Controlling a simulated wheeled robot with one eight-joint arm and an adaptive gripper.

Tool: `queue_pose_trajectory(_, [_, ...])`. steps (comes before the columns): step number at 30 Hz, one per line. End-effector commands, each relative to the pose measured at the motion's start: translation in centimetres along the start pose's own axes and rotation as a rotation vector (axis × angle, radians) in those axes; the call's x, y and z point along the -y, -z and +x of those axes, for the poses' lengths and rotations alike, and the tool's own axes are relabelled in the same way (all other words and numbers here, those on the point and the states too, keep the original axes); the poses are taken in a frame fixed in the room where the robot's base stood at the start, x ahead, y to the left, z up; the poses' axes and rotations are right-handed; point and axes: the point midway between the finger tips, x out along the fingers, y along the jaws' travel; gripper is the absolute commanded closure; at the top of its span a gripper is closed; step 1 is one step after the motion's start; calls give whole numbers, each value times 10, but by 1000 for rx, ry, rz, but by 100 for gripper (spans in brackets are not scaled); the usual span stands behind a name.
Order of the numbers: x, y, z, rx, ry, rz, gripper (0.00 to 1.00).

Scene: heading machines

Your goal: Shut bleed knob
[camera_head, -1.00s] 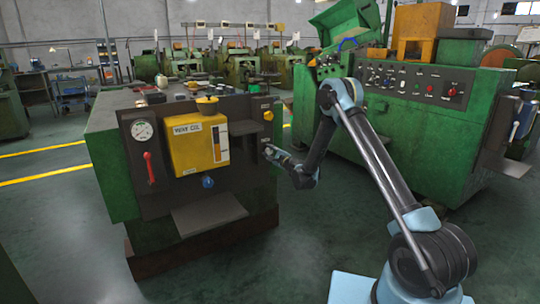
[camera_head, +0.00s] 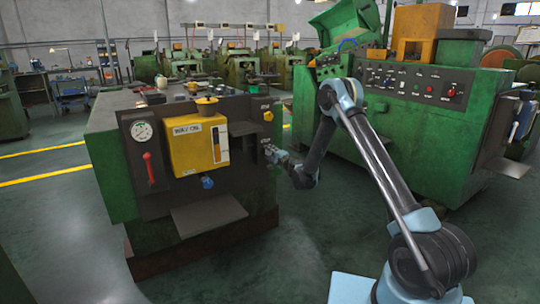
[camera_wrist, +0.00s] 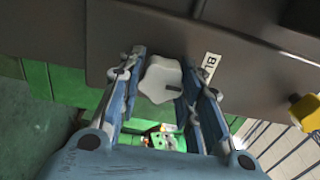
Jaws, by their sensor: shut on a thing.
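The bleed knob (camera_wrist: 158,84) is a pale grey, lobed knob on the dark panel in the wrist view. A white label (camera_wrist: 209,68) beside it shows the letters "BL", the rest cut off from sight. My gripper (camera_wrist: 160,70) has one blue finger on each side of the knob and is shut on it. In the head view my gripper (camera_head: 268,149) is at the right part of the machine's dark front panel (camera_head: 150,201). The knob cannot be made out there.
A yellow oil box (camera_head: 182,155), a gauge (camera_head: 141,131), a red lever (camera_head: 149,170) and a blue knob (camera_head: 207,182) are on the panel to the left. A yellow button (camera_head: 268,116) is above my gripper. A grey ledge (camera_head: 208,216) juts out below.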

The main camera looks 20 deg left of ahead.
Motion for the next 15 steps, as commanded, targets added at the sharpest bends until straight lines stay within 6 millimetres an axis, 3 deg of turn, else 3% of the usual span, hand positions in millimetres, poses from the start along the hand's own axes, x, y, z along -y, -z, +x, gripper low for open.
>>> queue_pose_trajectory(11, [-1, -1, 0, 2, 0, -7, 92])
queue_pose_trajectory(12, [-1, -1, 0, 2, 0, -6, 66])
queue_pose_trajectory(15, [-1, -1, 0, 2, 0, -6, 45])
